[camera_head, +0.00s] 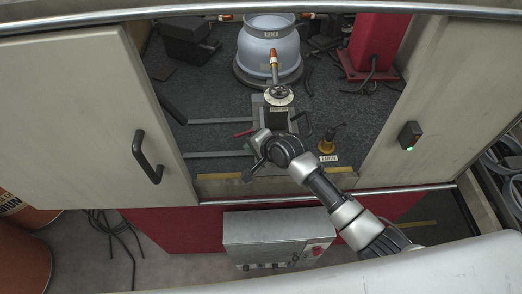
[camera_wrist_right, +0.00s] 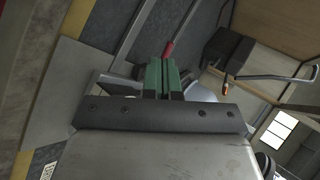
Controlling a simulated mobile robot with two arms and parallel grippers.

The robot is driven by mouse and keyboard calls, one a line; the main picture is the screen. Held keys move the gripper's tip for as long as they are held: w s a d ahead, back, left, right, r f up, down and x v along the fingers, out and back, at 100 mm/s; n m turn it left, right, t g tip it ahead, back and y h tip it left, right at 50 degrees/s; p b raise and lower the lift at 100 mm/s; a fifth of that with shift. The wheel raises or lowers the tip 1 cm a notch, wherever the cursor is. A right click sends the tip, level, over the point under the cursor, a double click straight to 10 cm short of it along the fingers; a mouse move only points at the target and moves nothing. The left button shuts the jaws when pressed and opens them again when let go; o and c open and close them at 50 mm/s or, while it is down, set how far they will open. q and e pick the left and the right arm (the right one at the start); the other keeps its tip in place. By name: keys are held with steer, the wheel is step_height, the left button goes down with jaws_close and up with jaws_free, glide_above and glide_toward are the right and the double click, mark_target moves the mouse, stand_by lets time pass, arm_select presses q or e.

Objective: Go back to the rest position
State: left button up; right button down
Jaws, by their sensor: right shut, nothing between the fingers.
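My right arm comes in from the lower right in the head view and reaches through the cabinet opening. Its gripper (camera_head: 256,142) hangs over the front of the dark work floor. In the right wrist view its green fingers (camera_wrist_right: 163,76) are shut together with nothing between them. A red handle (camera_head: 243,133) lies just left of the gripper in the head view; it also shows beyond the fingertips in the right wrist view (camera_wrist_right: 168,49). My left gripper is not in view.
A grey-blue cylinder (camera_head: 268,47) stands at the back, with a torch (camera_head: 274,66) and a dial (camera_head: 279,95) in front. A red post (camera_head: 376,45) stands right of it. Cabinet doors (camera_head: 80,110) flank the opening. A control box (camera_head: 277,238) sits below its front edge.

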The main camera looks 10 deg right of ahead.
steer(key=s+d+r+n+g+h, duration=0.15)
steer(key=s+d+n, duration=0.3)
steer(key=s, duration=0.55)
steer(key=s+d+n+g+h, duration=0.1)
steer(key=s+d+n+h, duration=0.2)
steer(key=s+d, duration=0.5)
steer(key=s+d+r+n+g+h, duration=0.15)
steer(key=s+d+n, duration=0.25)
steer(key=s, duration=0.8)
step_height(320, 180, down, 32)
steer(key=s+g+b, duration=0.2)
steer(key=b, duration=0.3)
arm_select(q)
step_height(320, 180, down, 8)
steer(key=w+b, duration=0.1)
steer(key=b, duration=0.1)
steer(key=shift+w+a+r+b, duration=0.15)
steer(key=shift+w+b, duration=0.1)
steer(key=shift+b, duration=0.05)
arm_select(e)
steer(key=s+d+f+g, duration=0.1)
steer(key=s+d+f, duration=0.1)
steer(key=s+f, duration=1.3)
step_height(320, 180, down, 2)
steer(key=shift+s+d+f+n+h, duration=0.1)
steer(key=shift+s+d+n+h, duration=0.2)
steer(key=shift+d+n, duration=0.15)
